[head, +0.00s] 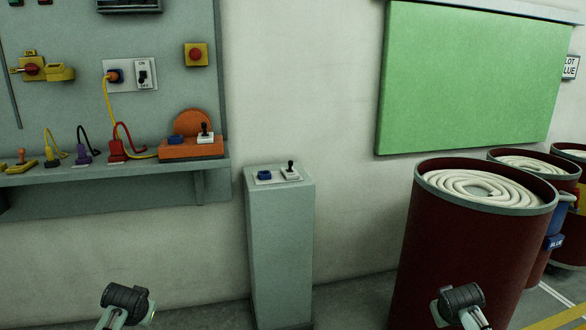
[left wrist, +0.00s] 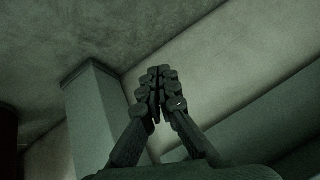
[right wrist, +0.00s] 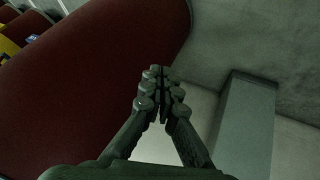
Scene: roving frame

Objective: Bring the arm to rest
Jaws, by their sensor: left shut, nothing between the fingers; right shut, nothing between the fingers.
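My left arm shows at the bottom left of the head view, with only a dark joint and part of a link in frame. My left gripper (left wrist: 158,90) is shut and empty in the left wrist view. My right arm shows at the bottom right of the head view, in front of a dark red drum (head: 455,245). My right gripper (right wrist: 162,90) is shut and empty in the right wrist view. Neither gripper's fingers show in the head view. Neither gripper touches anything that I can see.
A grey pedestal (head: 281,245) with a blue button and a small lever stands in the middle. A grey shelf (head: 100,177) with plugs and an orange switch box (head: 190,148) is at left. Several drums with coiled white hose stand at right. Floor shows between pedestal and drum.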

